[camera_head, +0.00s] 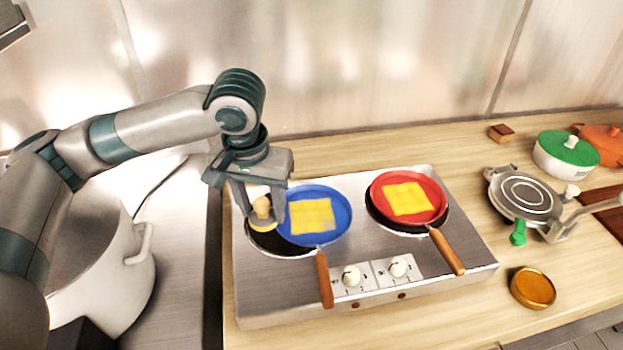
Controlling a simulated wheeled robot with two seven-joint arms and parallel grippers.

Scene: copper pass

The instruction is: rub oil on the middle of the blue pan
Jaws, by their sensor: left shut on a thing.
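The blue pan (338,232) sits on the left burner of the steel hob, its brown handle (325,280) toward the front. A yellow square (312,217) covers its middle. My left gripper (261,212) points down at the pan's left edge. It is shut on a small pad with a pale, rounded knob (262,207) and a yellowish round base. The pad is over or beside the left rim of the blue pan; I cannot tell if it touches. My right gripper is not in view.
A red pan (433,190) with its own yellow square sits on the right burner. A round amber dish (533,288) lies on the wooden counter at right. A grey round press (523,197) and a green-lidded pot (567,153) stand behind it. A large white pot (120,290) stands at left.

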